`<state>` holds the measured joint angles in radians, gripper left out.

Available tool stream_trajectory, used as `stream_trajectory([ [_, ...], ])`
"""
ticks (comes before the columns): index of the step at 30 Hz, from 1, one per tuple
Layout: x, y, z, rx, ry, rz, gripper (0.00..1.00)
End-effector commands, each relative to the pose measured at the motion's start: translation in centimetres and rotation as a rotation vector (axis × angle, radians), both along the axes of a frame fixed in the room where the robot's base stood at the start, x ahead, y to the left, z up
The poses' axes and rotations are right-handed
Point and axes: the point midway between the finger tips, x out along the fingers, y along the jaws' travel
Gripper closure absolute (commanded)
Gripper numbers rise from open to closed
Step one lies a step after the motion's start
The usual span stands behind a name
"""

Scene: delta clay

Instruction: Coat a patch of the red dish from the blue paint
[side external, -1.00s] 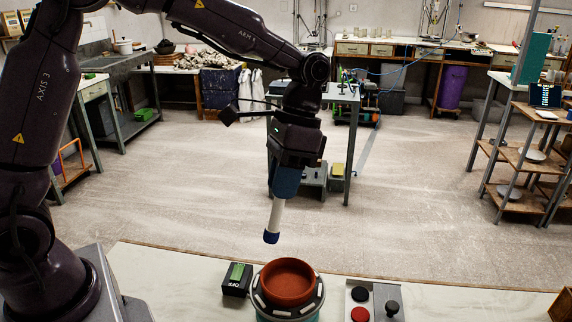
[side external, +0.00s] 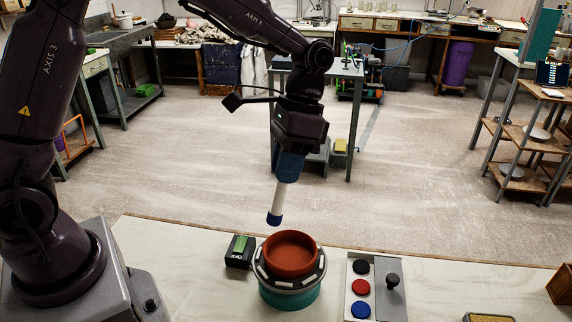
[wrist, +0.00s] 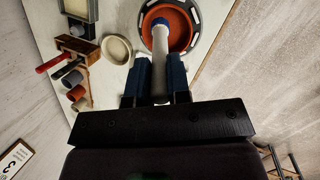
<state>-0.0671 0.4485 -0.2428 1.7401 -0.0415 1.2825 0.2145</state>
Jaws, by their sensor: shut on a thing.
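The red dish (side external: 290,254) is a round, open terracotta-red bowl on a teal turntable (side external: 290,298) with a grey slotted ring. The blue paint (side external: 361,310) is the front disc in a pale tray, below a red and a black one. My gripper (side external: 285,178) is shut on a white rod-shaped applicator (side external: 279,197) with a dark blue tip. It points down and slightly left, with the tip above the dish's back left rim, apart from it. In the wrist view, the gripper (wrist: 159,72) holds the applicator, which overlaps the dish (wrist: 181,29). No blue patch shows on the dish.
A grey plate with a knob (side external: 393,280) adjoins the paints. A wooden box (side external: 562,285) is at the right edge. The wrist view shows a cream dish (wrist: 117,49) and a tool rack (wrist: 76,70).

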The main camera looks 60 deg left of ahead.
Motion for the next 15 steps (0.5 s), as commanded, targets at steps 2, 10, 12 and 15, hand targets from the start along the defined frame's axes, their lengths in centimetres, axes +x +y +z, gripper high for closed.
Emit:
stream_trajectory([
  [2, 0.0, 0.0, -0.5, 0.000, 0.002, 0.000, 1.00],
  [10, -0.1, 0.0, -2.8, 0.000, 0.003, 0.000, 1.00],
  [12, -0.1, 0.0, -3.4, 0.000, 0.004, -0.001, 1.00],
  [15, -0.1, 0.0, -4.3, 0.000, 0.004, -0.001, 1.00],
])
